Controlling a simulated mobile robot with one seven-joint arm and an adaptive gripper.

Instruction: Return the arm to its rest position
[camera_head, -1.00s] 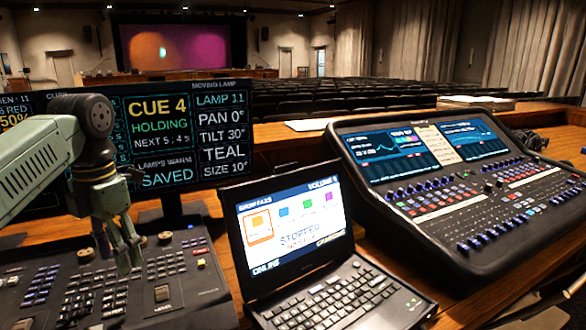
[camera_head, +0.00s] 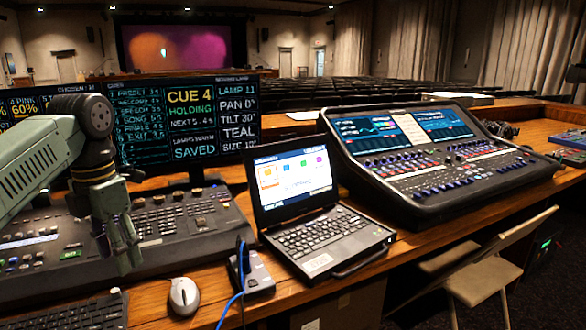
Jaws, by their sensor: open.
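My gripper (camera_head: 124,240) hangs from my green-grey arm (camera_head: 35,165) at the left of the head view. Its fingers point down in front of the lighting console (camera_head: 190,222). The gripper is open and holds nothing that I can see. I cannot tell how high it is above the console. Part of the console is hidden behind my arm and gripper.
A laptop (camera_head: 312,235) stands right of the console, and a sound mixer (camera_head: 440,165) further right. Monitors (camera_head: 195,95) stand behind the console. A mouse (camera_head: 184,296), a small box with a blue cable (camera_head: 258,275) and a keyboard (camera_head: 85,312) lie in front. A folding chair (camera_head: 485,275) stands at right.

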